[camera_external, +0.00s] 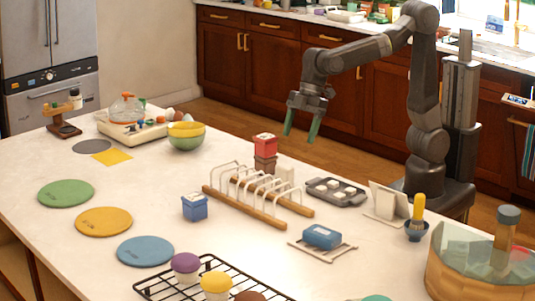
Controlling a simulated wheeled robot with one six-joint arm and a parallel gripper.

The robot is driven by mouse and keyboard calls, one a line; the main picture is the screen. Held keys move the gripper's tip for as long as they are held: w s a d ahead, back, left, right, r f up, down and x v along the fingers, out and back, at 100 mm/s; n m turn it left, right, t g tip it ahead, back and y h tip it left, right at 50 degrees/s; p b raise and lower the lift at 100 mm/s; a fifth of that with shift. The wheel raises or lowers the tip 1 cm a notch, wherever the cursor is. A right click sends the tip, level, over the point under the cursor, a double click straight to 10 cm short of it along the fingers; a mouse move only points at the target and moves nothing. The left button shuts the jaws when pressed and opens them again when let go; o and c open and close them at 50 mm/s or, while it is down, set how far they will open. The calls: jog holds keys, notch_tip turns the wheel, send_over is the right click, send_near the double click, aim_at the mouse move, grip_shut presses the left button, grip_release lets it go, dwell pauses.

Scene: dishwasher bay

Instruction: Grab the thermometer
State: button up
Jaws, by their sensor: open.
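My gripper (301,126) is open and empty, its two green-tipped fingers pointing down. It hangs above the far side of the white counter, behind the wooden rack and the red box. I cannot pick out the thermometer with certainty. A yellow-handled upright thing (418,207) stands in a small dark holder (416,232) at the right, near my base; whether it is the thermometer I cannot tell. My gripper is well to the left of it and higher.
A wooden rack with white loops (232,206) takes up the counter's (125,195) middle. A dark tray (346,197), a white stand (398,197), a blue block (322,236) and a large wooden tub (462,282) crowd the right. Coloured discs (66,193) lie at the left.

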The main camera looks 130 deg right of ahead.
aim_at(285, 165)
jog(key=x, duration=0.5)
jog(key=d+x, duration=0.1)
jog(key=x, duration=0.2)
jog(key=shift+s+f, duration=0.15)
jog(key=shift+f, duration=0.15)
jog(key=shift+w+d+p+x, duration=0.1)
jog(key=shift+w+p+x, duration=0.1)
jog(key=shift+x, duration=0.7)
jog(key=shift+w+d+p+x, duration=0.1)
jog(key=shift+p+x, duration=0.05)
jog(key=shift+x, duration=0.75)
jog(key=shift+w+d+p+x, duration=0.1)
jog(key=shift+p+x, duration=0.1)
jog(key=shift+x, duration=0.7)
jog(key=shift+r, duration=0.2)
jog(key=c, duration=1.1)
